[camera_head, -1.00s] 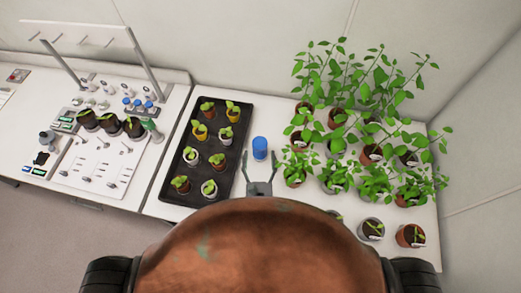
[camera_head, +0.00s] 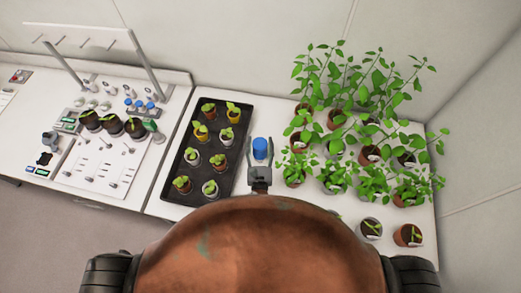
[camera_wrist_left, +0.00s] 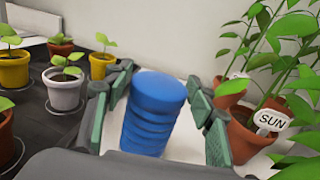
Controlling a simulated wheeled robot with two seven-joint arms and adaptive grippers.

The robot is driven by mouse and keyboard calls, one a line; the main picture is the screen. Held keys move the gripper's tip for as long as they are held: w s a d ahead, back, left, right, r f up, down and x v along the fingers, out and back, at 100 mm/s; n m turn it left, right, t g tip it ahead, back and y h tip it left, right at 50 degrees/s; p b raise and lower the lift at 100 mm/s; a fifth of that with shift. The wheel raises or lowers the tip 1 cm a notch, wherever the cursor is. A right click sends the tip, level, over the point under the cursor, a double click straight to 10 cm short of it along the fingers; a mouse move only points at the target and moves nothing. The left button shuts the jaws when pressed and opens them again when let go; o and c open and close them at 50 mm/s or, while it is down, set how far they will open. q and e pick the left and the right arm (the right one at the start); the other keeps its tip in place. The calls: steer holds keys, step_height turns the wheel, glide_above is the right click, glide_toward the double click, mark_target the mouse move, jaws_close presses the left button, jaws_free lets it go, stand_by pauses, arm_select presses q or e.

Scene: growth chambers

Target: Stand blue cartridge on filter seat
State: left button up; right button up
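The blue cartridge (camera_head: 260,146) stands upright on the white bench between the black tray and the leafy plants. My left gripper (camera_head: 260,163) is open, with its fingers reaching to either side of the cartridge's near part. In the left wrist view the ribbed blue cartridge (camera_wrist_left: 155,112) is between the green finger pads, with a visible gap on each side. Its base is hidden by the gripper body. I cannot clearly pick out the filter seat; the left bench has a white panel (camera_head: 98,165) with small fittings. My right gripper is not in view.
A black tray (camera_head: 165,189) with several potted seedlings is just left of the cartridge. Several leafy potted plants (camera_head: 370,150) crowd the right side, close to my gripper. A rack frame (camera_head: 155,80) and small blue-capped items (camera_head: 139,105) stand on the left bench.

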arm_select(q)
steer(key=c, duration=1.2)
steer(key=shift+c, duration=0.2)
